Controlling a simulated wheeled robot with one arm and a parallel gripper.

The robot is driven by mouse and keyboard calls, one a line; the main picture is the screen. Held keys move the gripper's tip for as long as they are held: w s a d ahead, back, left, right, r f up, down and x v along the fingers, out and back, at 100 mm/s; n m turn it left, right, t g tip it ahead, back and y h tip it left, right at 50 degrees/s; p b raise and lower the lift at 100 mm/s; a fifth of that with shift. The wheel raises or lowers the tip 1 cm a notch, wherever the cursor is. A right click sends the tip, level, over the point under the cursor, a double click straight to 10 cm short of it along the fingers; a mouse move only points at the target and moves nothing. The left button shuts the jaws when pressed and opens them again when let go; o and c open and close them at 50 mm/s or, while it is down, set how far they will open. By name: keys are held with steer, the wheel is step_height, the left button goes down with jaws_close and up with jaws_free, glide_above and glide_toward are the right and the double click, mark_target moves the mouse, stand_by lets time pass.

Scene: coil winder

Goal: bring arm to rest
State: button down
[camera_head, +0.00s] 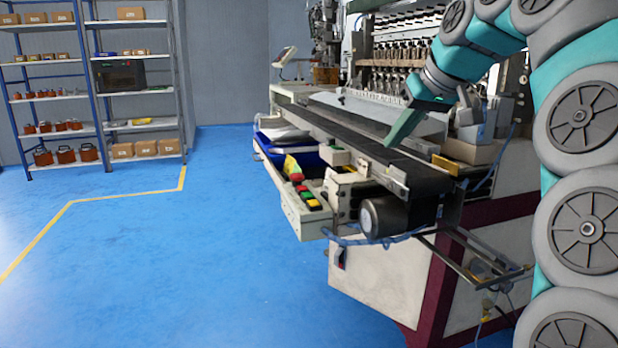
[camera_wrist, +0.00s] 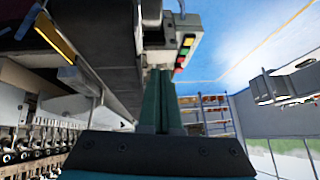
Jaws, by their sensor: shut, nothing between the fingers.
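My grey and teal arm (camera_head: 575,115) comes in from the right side of the head view and bends over the coil winder (camera_head: 480,220). My gripper (camera_head: 393,140) points down and left, above or beside the machine's dark conveyor belt (camera_head: 345,140); I cannot tell whether it touches. In the wrist view my gripper (camera_wrist: 172,80) shows its two teal fingers side by side, shut with nothing between them. The far side of the gripper is hidden in the head view.
A control box (camera_head: 310,208) with coloured buttons and a motor (camera_head: 383,216) jut out at the machine's near side. A yellow bar (camera_head: 448,165) lies right of the gripper. Shelves (camera_head: 100,90) with boxes stand at the back left. The blue floor (camera_head: 190,260) is clear.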

steer(key=s+f+m+g+h, duration=0.3)
steer(key=s+f+g, duration=0.5)
steer(key=s+f, duration=2.9)
steer(key=shift+s+a+f+h, duration=0.2)
steer(key=shift+a+f+h, duration=0.1)
steer(key=shift+f, duration=0.1)
